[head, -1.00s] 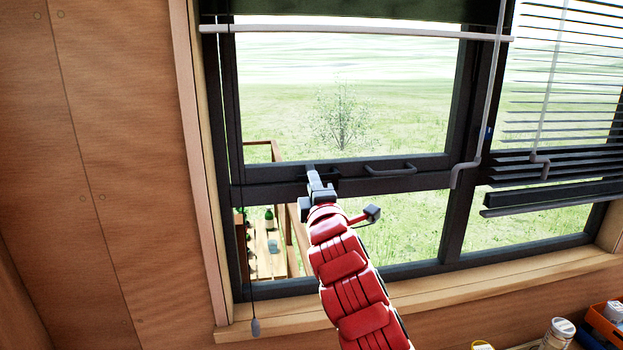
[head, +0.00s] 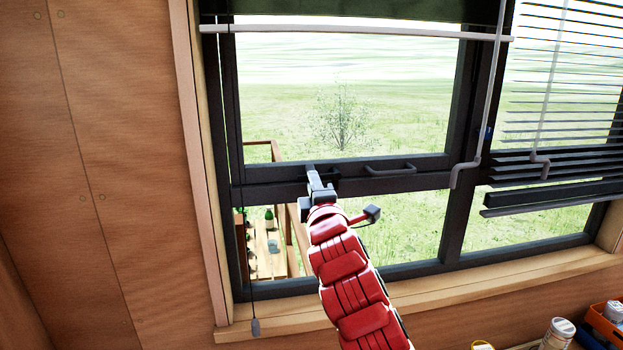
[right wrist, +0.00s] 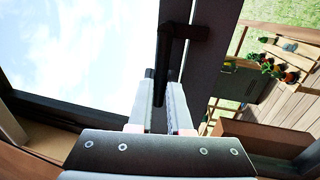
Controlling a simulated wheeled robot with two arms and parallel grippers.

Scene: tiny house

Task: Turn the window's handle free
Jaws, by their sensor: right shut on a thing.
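The window (head: 345,172) has a dark frame with a crossbar. A dark handle (head: 334,179) on the crossbar is mostly hidden behind my right gripper in the head view. My right gripper (head: 314,175), on the red arm, reaches up to this handle and is shut on it. In the right wrist view the black L-shaped handle (right wrist: 163,55) comes off the dark frame, and its grip runs down between the two grey fingers of the right gripper (right wrist: 159,100). A second dark handle (head: 390,170) sits to the right on the same crossbar. My left gripper is not in view.
A rolled blind with a pale bar (head: 350,29) hangs across the top, and its grey crank rod (head: 468,172) hangs right of the handles. A slatted blind (head: 560,90) covers the right pane. A pull cord with a weight (head: 255,327) hangs at left. A jar (head: 558,334) stands lower right.

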